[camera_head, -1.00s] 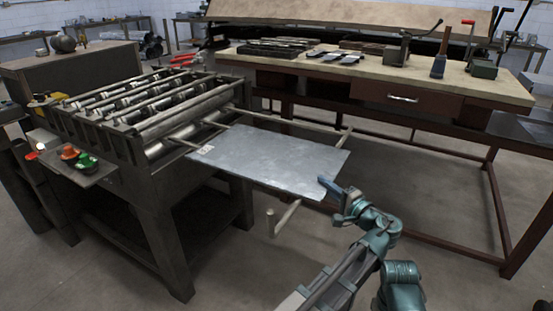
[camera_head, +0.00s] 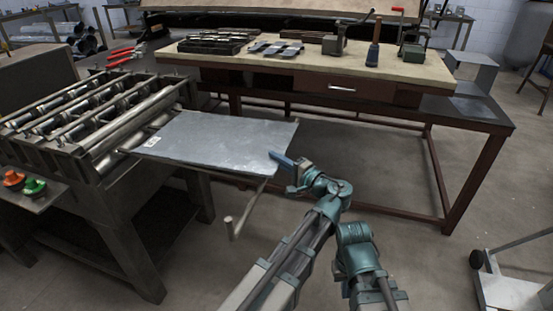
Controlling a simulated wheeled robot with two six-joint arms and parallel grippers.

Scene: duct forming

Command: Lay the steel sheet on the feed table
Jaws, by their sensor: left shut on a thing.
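The steel sheet (camera_head: 215,138) is a flat grey plate with a small white label near its left end. It lies roughly level over the feed table, a frame of bars (camera_head: 238,214) in front of the roller machine, and hides most of it. Its left end is close to the rollers; I cannot tell whether it rests fully on the bars. My left gripper (camera_head: 283,162) is shut on the sheet's near right edge. Part of my other arm shows at the lower middle, but its gripper is not in view.
The roller machine (camera_head: 90,110) stands at left, with red and green buttons (camera_head: 34,186) on a side panel. A workbench (camera_head: 320,68) with tools stands behind the sheet. A wheeled cart (camera_head: 510,275) is at lower right. Floor is open between bench and cart.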

